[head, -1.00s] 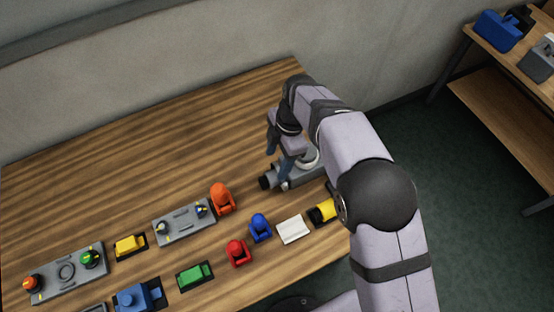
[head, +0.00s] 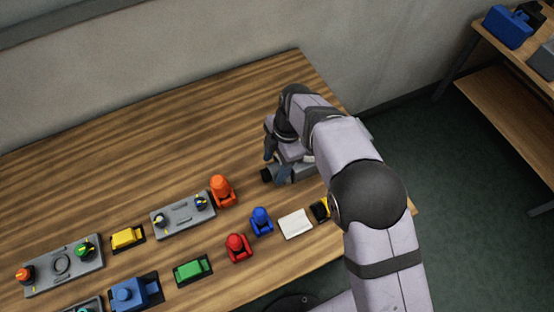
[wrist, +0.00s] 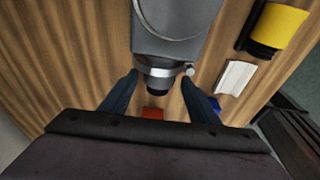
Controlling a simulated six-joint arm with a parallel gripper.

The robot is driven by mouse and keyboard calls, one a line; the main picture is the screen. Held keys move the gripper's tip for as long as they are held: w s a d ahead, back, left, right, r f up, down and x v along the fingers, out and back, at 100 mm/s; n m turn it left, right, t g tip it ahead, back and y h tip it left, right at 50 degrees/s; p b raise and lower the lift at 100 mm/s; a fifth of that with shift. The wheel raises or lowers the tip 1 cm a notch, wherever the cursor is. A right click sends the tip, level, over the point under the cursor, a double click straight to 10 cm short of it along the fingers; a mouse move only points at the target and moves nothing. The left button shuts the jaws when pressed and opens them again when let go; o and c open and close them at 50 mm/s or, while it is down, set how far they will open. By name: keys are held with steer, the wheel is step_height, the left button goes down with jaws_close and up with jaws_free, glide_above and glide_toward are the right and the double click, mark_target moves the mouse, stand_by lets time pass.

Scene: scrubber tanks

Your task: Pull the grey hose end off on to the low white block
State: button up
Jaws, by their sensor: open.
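The grey hose end (wrist: 160,48) is a grey cylinder with a silver clamp ring and screw, and a black stub (wrist: 158,85) pokes out of it. In the head view the black tip (head: 266,175) shows, and my arm hides much of the grey body behind it. My gripper (wrist: 160,78) has its two blue fingers apart, one on each side of the clamp and stub. I see gaps beside them and cannot tell whether either touches. In the head view my gripper (head: 277,166) is low at the hose end. The low white block (head: 295,224) lies bare, and it also shows in the wrist view (wrist: 235,77).
A yellow piece (wrist: 280,25) in a black holder stands beside the white block. Blue (head: 261,221), red (head: 238,247) and orange (head: 221,190) pieces stand nearby to the left. The table behind, towards the wall, is clear.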

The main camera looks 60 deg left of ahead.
mark_target(264, 173)
steer(key=shift+s+f+b, duration=0.2)
steer(key=shift+f+b, duration=0.4)
steer(key=shift+f, duration=0.4)
steer(key=shift+s+f+b, duration=0.2)
steer(key=shift+f+b, duration=0.35)
steer(key=shift+f, duration=0.45)
steer(key=shift+c, duration=0.2)
steer(key=c, duration=1.1)
steer(key=shift+s, duration=0.25)
steer(key=shift+s, duration=0.65)
steer(key=shift+s, duration=0.2)
steer(key=shift+s, duration=0.35)
